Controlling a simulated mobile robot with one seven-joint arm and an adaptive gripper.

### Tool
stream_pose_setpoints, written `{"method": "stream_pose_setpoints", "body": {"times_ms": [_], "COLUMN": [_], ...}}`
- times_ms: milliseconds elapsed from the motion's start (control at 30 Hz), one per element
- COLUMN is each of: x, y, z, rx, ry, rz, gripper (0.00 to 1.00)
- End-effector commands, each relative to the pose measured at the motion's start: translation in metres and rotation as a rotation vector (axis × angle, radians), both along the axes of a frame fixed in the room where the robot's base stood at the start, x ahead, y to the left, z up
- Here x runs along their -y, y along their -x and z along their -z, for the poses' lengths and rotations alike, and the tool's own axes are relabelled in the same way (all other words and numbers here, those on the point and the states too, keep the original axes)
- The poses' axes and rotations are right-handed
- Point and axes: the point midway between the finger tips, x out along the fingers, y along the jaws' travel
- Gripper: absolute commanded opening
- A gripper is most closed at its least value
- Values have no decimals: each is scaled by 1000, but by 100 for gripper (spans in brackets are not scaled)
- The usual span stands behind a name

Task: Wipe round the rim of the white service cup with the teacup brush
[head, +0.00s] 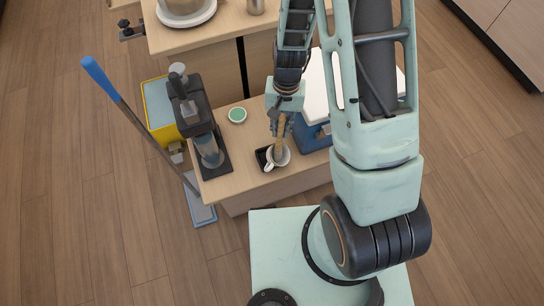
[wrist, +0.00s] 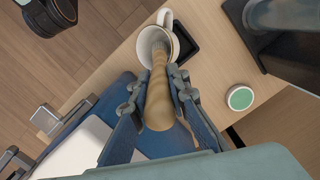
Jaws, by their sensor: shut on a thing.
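The white service cup (head: 284,158) stands upright on the wooden counter, near its front edge, partly on or beside a small black tray (head: 262,157). It also shows in the wrist view (wrist: 146,38), its handle toward the top. My gripper (head: 279,130) is above the cup, shut on the teacup brush (wrist: 157,90). The brush has a tan wooden handle and a greyish bristle head. The handle lies between my fingers, and the head reaches into the cup's mouth. Whether the bristles touch the rim I cannot tell. The brush (head: 279,147) is partly hidden by my fingers in the head view.
A dark press-like machine (head: 207,140) stands left of the cup. A round green-topped tin (head: 237,115) lies behind, on the counter (head: 238,178). A blue, white-topped box (head: 313,135) is close on the right. A blue-handled mop (head: 130,110) leans at the left.

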Motion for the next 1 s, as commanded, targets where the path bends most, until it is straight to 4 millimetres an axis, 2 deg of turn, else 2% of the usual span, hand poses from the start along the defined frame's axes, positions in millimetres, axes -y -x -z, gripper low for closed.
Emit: {"method": "stream_pose_setpoints", "body": {"times_ms": [167,600,1000], "x": [1,2,2], "y": [1,-5,-6], "z": [-2,-50,-49], "rx": [-3,2,2], "ry": [2,-1,-2], "rz": [1,1,0], "gripper": [0,0,0]}}
